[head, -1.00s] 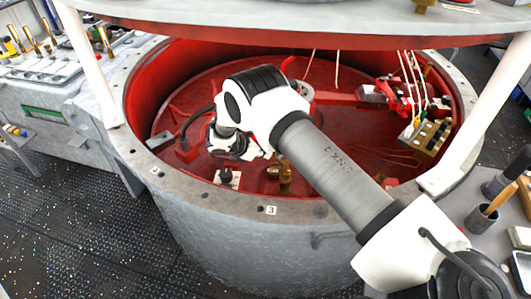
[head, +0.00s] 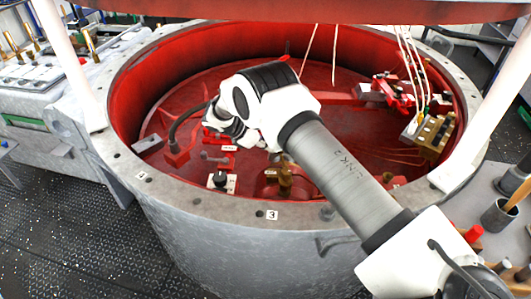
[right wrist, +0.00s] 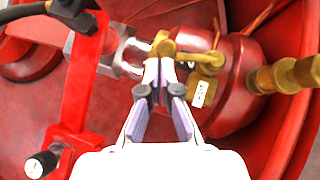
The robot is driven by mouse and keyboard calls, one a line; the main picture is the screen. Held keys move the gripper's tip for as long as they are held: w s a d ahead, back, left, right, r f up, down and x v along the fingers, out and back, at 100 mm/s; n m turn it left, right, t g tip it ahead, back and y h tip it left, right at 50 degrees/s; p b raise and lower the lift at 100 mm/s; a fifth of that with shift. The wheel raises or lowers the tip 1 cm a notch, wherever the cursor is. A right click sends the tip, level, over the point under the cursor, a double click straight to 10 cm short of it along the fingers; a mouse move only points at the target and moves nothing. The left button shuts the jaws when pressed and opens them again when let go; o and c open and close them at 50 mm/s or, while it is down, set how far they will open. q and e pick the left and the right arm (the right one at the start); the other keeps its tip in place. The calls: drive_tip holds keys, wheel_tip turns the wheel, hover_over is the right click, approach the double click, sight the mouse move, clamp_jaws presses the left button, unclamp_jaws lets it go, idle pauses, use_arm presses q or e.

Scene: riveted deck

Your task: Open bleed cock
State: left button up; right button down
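In the right wrist view, a brass cock (right wrist: 205,62) with a rounded end and a lever-like arm sits against a red cylindrical body (right wrist: 240,85). My right gripper (right wrist: 160,66) reaches to its rounded end, fingertips close together with a narrow gap. I cannot tell whether they touch or grip the brass. A brass block with a white label (right wrist: 200,93) is just right of the fingers. In the head view, my right arm reaches over the tub rim; its wrist hides the fingertips and the cock. My left gripper is not in view.
The round red-lined tub (head: 196,205) has a lid edge (head: 270,10) above and white posts beside it. A red bracket with a black knob (right wrist: 42,163) stands left of the gripper. A brass fitting (right wrist: 300,75) projects at right. White cords hang inside the tub.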

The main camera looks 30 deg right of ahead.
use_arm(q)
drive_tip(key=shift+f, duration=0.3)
use_arm(e)
drive_tip(key=shift+w+d, duration=0.1)
drive_tip(key=shift+d, duration=0.4)
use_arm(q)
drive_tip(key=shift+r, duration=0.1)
